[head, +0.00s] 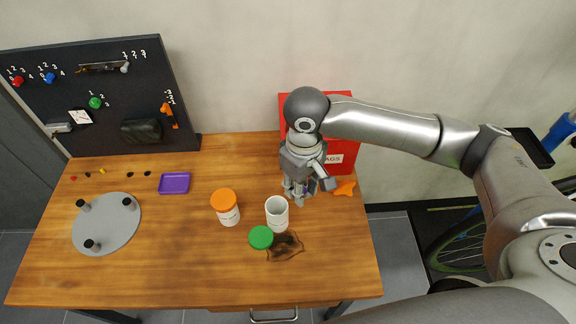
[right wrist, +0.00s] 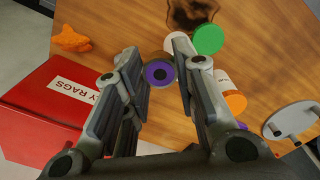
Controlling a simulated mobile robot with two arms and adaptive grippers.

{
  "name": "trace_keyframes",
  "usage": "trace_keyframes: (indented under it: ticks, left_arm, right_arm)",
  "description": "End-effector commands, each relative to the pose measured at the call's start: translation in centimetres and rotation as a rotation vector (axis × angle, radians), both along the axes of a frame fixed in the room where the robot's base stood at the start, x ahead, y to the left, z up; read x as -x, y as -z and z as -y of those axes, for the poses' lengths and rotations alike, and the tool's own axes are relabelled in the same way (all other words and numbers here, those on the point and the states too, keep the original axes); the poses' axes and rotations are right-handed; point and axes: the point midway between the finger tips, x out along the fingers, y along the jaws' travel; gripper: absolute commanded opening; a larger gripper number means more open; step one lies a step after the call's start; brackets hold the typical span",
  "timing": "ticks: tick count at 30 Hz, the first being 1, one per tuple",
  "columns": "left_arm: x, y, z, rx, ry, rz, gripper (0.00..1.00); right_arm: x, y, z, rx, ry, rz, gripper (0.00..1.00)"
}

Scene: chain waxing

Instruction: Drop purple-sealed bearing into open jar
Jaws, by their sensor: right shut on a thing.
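My right gripper (head: 300,192) hangs over the back right part of the table, just behind and to the right of the open white jar (head: 277,212). In the right wrist view its fingers (right wrist: 150,62) are shut on the purple-sealed bearing (right wrist: 159,74), a grey ring with a purple face and dark centre. The bearing is held near the fingertips, off to the side of the jar's mouth. The open jar stands upright; in the wrist view the fingers mostly hide it. The green lid (head: 261,237) lies in front of it. My left gripper is not in view.
An orange-lidded jar (head: 228,207) stands left of the open jar. A dark stain (head: 286,247), an orange object (head: 344,188) and a red rag box (head: 345,155) are near. A purple tray (head: 174,183) and grey disc (head: 105,224) lie left. The front middle is clear.

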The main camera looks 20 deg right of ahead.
Motion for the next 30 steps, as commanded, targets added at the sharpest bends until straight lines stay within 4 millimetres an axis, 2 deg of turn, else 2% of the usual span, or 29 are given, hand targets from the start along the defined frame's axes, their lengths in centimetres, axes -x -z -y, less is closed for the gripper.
trace_keyframes:
  ticks: [1,3,9,15,22,30]
  left_arm:
    - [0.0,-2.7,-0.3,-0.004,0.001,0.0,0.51]
    - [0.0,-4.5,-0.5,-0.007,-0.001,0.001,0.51]
    - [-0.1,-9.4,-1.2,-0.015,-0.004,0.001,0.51]
    - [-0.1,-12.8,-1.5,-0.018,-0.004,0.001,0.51]
    - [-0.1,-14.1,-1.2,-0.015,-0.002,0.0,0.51]
    - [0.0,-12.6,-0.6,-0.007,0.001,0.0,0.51]
  right_arm:
    - [-0.5,-1.2,-0.5,-0.001,-0.068,-0.008,0.03]
    - [-1.3,-1.1,-1.0,-0.001,-0.178,-0.006,0.03]
    - [-2.8,-0.2,-2.1,-0.001,-0.497,-0.004,0.03]
    - [-3.1,1.2,-2.7,-0.002,-0.766,-0.002,0.03]
    - [-3.1,2.3,-2.9,-0.002,-0.915,0.003,0.03]
    - [-3.2,3.8,-2.9,0.0,-0.93,0.005,0.03]
